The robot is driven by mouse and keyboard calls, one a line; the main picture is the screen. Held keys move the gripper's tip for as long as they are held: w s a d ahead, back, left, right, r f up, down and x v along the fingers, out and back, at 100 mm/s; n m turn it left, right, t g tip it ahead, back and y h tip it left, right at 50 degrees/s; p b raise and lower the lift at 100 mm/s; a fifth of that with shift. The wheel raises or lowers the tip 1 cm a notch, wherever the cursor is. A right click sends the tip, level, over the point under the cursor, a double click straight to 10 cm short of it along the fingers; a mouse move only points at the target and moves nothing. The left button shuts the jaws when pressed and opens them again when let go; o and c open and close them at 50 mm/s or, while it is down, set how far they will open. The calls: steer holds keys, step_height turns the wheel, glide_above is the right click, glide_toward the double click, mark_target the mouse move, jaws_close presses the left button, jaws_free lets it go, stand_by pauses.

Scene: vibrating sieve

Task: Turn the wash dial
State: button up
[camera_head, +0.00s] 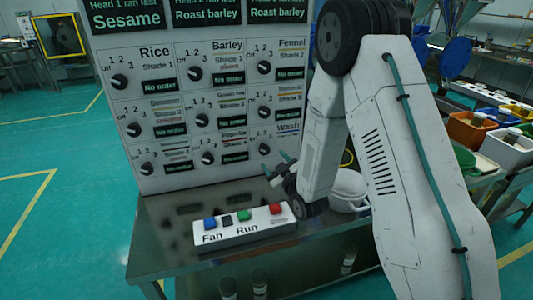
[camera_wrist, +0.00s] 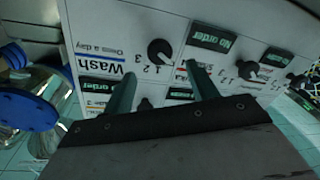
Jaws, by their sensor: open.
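My gripper (camera_head: 275,164) is in front of the panel, a little below the dial in the head view. Its two teal fingers are apart, with nothing between them, in the wrist view (camera_wrist: 161,70). They look apart from the knob. The dial's exact setting is too small to read.
Several similar dials, such as the Fennel dial (camera_head: 263,67), cover the panel (camera_head: 150,95). A button box (camera_head: 243,231) with blue, green and red buttons lies on the metal table (camera_head: 165,235) below. A white pot (camera_head: 349,188) stands to the right, partly behind my arm.

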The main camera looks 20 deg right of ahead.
mark_target(265, 151)
steer(key=w, duration=0.4)
steer(key=w+a, duration=0.1)
steer(key=w, duration=0.1)
steer(key=shift+w, duration=0.35)
steer(key=c, duration=1)
